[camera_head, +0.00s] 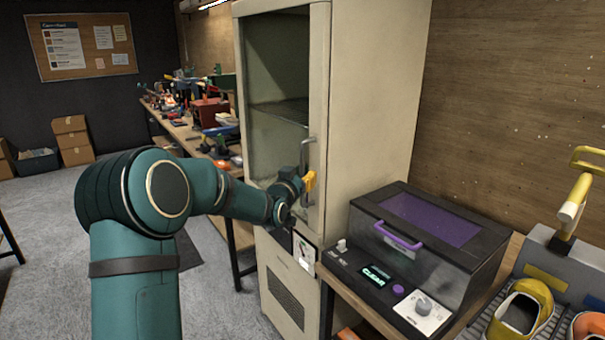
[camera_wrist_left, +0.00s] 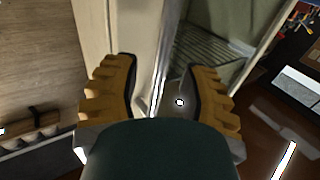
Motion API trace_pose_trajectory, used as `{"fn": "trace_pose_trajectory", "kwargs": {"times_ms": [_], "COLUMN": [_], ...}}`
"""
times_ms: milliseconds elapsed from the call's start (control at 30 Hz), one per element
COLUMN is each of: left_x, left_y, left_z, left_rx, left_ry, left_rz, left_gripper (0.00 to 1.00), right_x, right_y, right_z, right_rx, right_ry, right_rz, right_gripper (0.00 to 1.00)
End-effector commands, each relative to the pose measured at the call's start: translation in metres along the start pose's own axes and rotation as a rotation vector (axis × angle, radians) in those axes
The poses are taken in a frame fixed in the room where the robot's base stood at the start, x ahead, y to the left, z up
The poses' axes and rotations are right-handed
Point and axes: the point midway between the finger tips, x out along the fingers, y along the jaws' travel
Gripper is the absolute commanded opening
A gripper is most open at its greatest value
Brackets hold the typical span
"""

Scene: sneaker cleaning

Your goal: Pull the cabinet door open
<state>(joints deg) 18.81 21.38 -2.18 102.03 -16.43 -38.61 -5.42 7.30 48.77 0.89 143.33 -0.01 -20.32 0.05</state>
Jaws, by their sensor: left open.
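The tall beige cabinet (camera_head: 372,110) stands in the middle of the head view. Its glass door (camera_head: 278,70) has a pale frame, and a shelf shows behind the glass. The door looks shut, though a small gap would be hard to see. A vertical metal handle (camera_head: 304,153) is on the door's right side. My left gripper (camera_head: 308,182) is open at the handle's height. In the left wrist view its yellow fingers (camera_wrist_left: 160,98) stand apart, with a pale metal bar (camera_wrist_left: 163,65), apparently the handle, running between them. Contact cannot be made out. My right gripper is out of view.
A black cleaning box (camera_head: 415,245) with a purple window stands on the bench right of the cabinet. Yellow and orange sneakers (camera_head: 522,312) sit at the lower right. A cluttered workbench (camera_head: 190,130) runs behind on the left. Grey floor (camera_head: 210,285) is open before the cabinet.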

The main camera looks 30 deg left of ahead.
Motion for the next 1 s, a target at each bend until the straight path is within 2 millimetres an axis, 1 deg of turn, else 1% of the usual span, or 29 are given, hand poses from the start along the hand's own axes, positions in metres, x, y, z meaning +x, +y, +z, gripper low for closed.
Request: {"fn": "trace_pose_trajectory", "kwargs": {"times_ms": [33, 200, 567, 600, 667, 700, 1000], "left_x": [0.007, 0.019, 0.022, 0.022, 0.022, 0.022, 0.022], "left_y": [0.000, 0.000, 0.000, 0.000, 0.000, 0.000, -0.001], "left_z": [0.000, 0.000, 0.000, 0.000, 0.000, 0.000, 0.000], "left_rx": [0.000, -0.001, 0.000, 0.000, 0.000, 0.000, 0.000], "left_ry": [0.001, 0.000, 0.000, 0.000, 0.000, 0.000, 0.000], "left_rz": [0.000, 0.000, 0.000, 0.000, 0.000, 0.000, 0.001], "left_gripper": [0.43, 0.43, 0.43, 0.36, 0.15, 0.01, 0.00], "right_x": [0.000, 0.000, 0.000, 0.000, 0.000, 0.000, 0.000], "right_y": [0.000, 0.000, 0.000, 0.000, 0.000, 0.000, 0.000], "right_z": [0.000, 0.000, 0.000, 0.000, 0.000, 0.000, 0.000], "right_rx": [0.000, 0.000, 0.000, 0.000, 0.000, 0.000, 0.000], "right_ry": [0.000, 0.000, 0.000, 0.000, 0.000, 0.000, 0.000], "right_rz": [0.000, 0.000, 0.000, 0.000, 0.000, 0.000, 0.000], "right_gripper": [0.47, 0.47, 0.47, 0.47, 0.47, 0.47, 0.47]}}
